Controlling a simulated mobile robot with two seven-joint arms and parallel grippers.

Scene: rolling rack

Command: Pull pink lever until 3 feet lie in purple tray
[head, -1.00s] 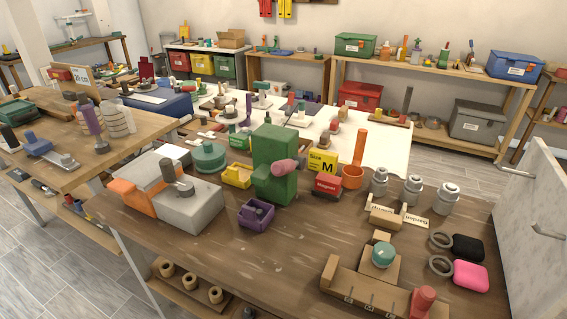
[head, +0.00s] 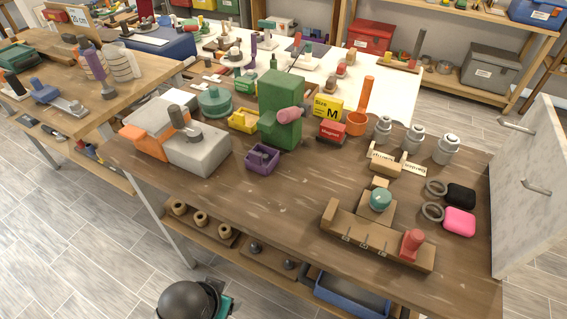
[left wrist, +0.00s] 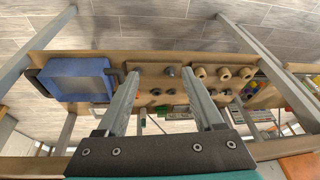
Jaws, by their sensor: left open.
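The green dispenser box (head: 281,105) stands upright on the wooden table, with the pink lever (head: 289,115) sticking out from its front toward the right. The purple tray (head: 262,165) sits on the table just in front of the box, below and left of the lever. Its inside is too small to tell whether any feet lie in it. My left gripper (left wrist: 160,73) is open and empty in the left wrist view, its fingers toward the lower shelf. Its fingers do not show in the head view, and the lever does not show in the wrist view. My right gripper is in neither view.
A grey and orange machine (head: 200,150) stands left of the tray, and a yellow tray (head: 243,122) behind it. A wooden fixture (head: 350,232) lies front right. The lower shelf (left wrist: 150,88) holds a blue bin (left wrist: 80,78) and several rolls. The table's front middle is clear.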

